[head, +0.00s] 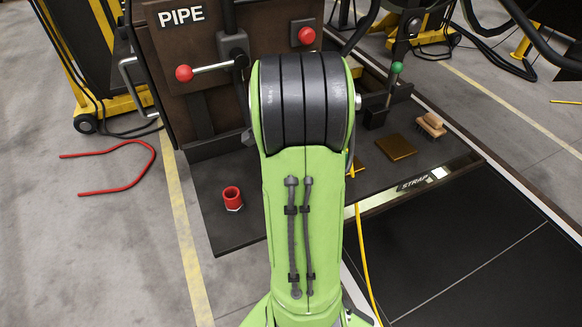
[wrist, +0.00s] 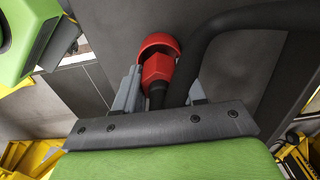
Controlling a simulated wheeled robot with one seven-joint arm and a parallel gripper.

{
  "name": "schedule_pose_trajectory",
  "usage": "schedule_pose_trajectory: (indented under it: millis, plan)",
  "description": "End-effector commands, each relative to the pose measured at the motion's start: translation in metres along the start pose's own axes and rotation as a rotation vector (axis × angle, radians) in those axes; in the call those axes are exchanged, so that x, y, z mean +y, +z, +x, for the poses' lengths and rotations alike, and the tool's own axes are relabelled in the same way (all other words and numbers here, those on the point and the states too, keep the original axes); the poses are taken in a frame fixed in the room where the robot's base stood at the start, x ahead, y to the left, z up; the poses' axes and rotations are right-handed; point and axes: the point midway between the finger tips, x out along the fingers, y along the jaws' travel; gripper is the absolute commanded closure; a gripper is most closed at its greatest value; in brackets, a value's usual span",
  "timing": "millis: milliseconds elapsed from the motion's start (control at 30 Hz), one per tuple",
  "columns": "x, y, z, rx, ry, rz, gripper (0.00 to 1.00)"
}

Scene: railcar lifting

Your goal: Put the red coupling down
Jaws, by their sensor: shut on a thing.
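My gripper (wrist: 160,84) is shut on the red coupling (wrist: 157,68) in the wrist view. The coupling has a hexagonal body with a wider round end pointing away from the gripper, and a dark neck behind it between the fingers. In the head view my green arm hides the gripper and the held coupling. A red cup-like piece (head: 232,198) with a pale base stands on the dark deck (head: 228,237), left of my arm. I cannot tell from the wrist view whether the coupling touches any surface.
A thick black hose (wrist: 208,48) curves close beside the coupling. A brush (head: 431,125) and a flat brown block (head: 396,146) lie at right. The deck around the red cup-like piece is clear.

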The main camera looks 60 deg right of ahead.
Motion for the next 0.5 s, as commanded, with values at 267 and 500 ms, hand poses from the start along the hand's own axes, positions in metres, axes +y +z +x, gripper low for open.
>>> schedule_pose_trajectory:
  millis: [267,500]
  plan:
    - [0.0,-0.0001,0.0031,0.0,0.0,0.0,0.4]
    - [0.0,-0.0001,0.0028,0.0,0.0,0.0,0.35]
